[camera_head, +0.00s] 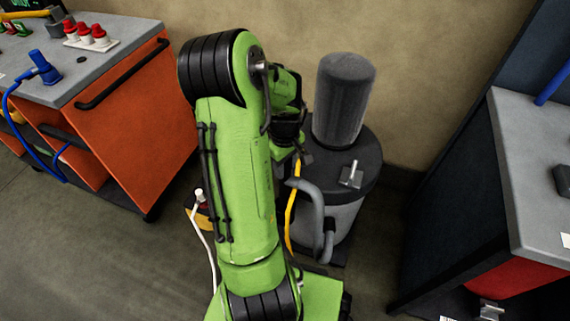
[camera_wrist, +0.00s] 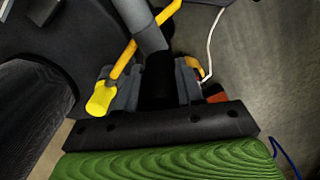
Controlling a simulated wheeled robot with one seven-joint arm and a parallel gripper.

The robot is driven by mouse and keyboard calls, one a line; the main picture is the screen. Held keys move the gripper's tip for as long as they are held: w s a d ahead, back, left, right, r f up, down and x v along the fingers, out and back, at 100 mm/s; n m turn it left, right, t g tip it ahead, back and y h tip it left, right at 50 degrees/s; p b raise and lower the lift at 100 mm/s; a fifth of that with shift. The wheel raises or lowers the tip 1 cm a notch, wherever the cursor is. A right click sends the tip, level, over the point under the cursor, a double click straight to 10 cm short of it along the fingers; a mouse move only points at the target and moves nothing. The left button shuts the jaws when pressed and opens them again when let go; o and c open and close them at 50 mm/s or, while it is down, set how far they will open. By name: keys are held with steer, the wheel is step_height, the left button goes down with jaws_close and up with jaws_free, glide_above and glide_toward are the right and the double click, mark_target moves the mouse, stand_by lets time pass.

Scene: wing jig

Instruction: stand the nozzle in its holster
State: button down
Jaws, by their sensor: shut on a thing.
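My gripper (camera_wrist: 156,92) is shut on the nozzle (camera_wrist: 158,70), a dark cylinder between the two grey fingers in the wrist view. A grey hose (camera_wrist: 143,22) runs up from it. In the head view my green arm hides the nozzle and most of the gripper beside the vacuum. The grey hose also shows there (camera_head: 316,205), looping down the front of the grey drum (camera_head: 345,215). I cannot make out the holster for certain; a small metal bracket (camera_head: 351,174) sits on the drum's dark lid (camera_head: 360,150).
A dark cylinder (camera_head: 343,100) stands on the lid. A yellow cord (camera_head: 291,205) hangs by the hose; its yellow end (camera_wrist: 102,98) is close to the left finger. An orange cabinet (camera_head: 135,120) is left, a grey-topped bench (camera_head: 530,170) right. Floor between is partly open.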

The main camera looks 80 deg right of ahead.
steer(key=shift+f+b, duration=0.85)
steer(key=shift+f, duration=0.25)
steer(key=c, duration=0.6)
jaws_free()
step_height(320, 180, up, 16)
steer(key=p, duration=0.6)
steer(key=shift+w, duration=0.1)
